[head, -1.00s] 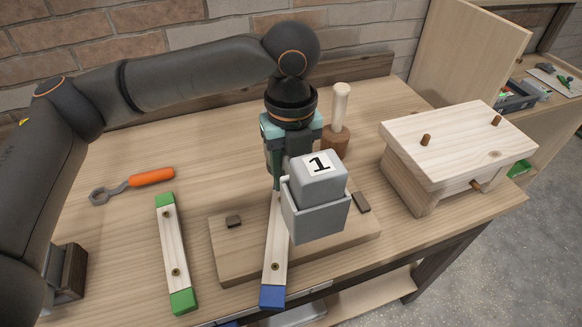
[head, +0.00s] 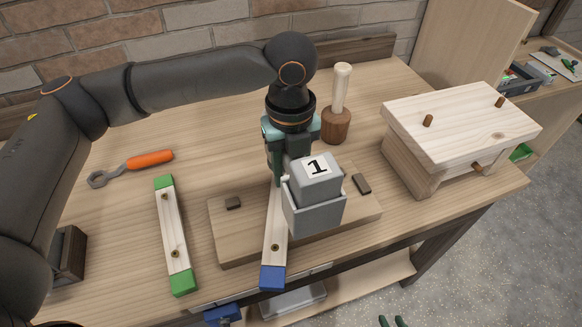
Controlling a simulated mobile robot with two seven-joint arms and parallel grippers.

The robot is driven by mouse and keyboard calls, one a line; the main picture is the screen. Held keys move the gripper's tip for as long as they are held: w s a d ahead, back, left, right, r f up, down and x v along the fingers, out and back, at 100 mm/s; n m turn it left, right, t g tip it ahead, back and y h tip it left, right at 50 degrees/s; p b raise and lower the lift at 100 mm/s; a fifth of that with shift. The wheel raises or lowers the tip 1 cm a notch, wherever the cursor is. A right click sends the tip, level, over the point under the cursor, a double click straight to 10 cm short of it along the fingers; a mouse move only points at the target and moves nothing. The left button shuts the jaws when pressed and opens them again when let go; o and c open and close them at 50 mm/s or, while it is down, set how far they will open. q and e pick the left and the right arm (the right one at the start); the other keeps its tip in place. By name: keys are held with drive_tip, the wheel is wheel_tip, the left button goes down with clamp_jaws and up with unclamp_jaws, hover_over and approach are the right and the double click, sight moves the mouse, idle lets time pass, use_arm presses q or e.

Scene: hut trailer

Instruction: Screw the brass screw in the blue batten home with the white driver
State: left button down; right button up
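The blue batten (head: 273,262), a pale strip with a blue end, lies on a wooden board. A small brass screw (head: 275,247) shows near its blue end; its height is too small to judge. My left gripper (head: 285,178) points down over the batten's far part. A grey box marked 1 (head: 315,190) covers most of its fingers, so I cannot tell whether they are open or grip anything. Two dark green fingertips of my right gripper (head: 392,321) show at the bottom edge, apart and with nothing between them. I cannot make out the white driver for sure.
The board (head: 235,245) bears small dark blocks. A green-ended batten (head: 172,228) and an orange-handled wrench (head: 148,160) lie left. A pale-handled wooden mallet (head: 341,90) stands behind. A wooden block with pegs (head: 460,120) stands right. A blue vise (head: 222,316) is at the front edge.

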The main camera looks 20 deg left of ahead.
use_arm(q)
drive_tip(key=shift+f, duration=0.25)
idle(0.4)
drive_tip(key=shift+f, duration=0.3)
drive_tip(key=shift+f+p, duration=0.35)
drive_tip(key=shift+f, duration=0.5)
idle(1.9)
drive_tip(key=shift+r, duration=0.1)
drive_tip(key=a+r, duration=0.7)
drive_tip(key=shift+p, duration=0.3)
idle(1.1)
